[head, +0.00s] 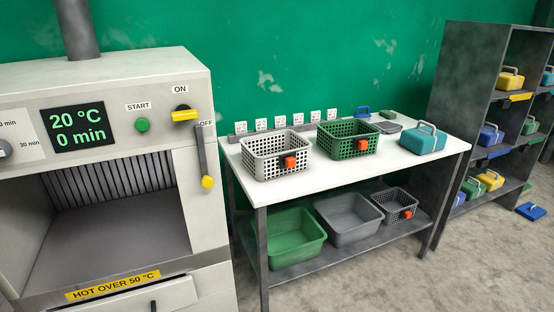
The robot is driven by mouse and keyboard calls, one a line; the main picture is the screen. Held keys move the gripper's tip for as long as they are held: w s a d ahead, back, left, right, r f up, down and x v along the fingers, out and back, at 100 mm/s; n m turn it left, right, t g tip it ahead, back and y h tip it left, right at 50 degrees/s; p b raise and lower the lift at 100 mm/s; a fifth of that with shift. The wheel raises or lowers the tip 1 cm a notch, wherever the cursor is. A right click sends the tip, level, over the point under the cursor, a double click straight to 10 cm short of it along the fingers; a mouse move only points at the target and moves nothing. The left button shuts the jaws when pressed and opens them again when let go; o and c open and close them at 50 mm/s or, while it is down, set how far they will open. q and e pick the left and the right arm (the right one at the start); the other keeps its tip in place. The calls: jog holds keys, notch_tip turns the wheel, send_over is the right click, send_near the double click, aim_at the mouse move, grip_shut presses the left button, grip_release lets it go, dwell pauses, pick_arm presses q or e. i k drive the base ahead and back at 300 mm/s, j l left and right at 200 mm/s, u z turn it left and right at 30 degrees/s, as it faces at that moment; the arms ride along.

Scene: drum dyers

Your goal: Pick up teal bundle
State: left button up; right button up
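A teal bundle (422,141) with a light handle arched over its top lies on the right end of the white table (350,176). It stands apart from the green basket to its left. Neither of my grippers shows in the head view.
A grey basket (258,164) and a green basket (331,143), each with an orange tag, stand on the table. Bins sit on its lower shelf (345,241). A machine (120,80) stands left; shelving (480,60) with coloured bundles stands right.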

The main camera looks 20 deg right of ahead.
aim_at(420, 140)
jog(key=z, duration=1.7)
jog(key=i+l+u, duration=0.15)
jog(key=u, duration=0.25)
jog(key=i+l+u, duration=0.3)
jog(key=u, duration=0.15)
jog(key=i+l+u, duration=0.2)
jog(key=u, duration=0.2)
jog(key=i+l+u, duration=0.1)
jog(key=l, duration=0.35)
jog(key=i+l, duration=0.2)
jog(key=l, duration=0.3)
jog(key=i+l+u, duration=0.15)
jog(key=l, duration=0.35)
jog(key=i+l+u, duration=0.1)
jog(key=l, duration=0.35)
jog(key=i+l+u, duration=0.1)
jog(key=l, duration=0.45)
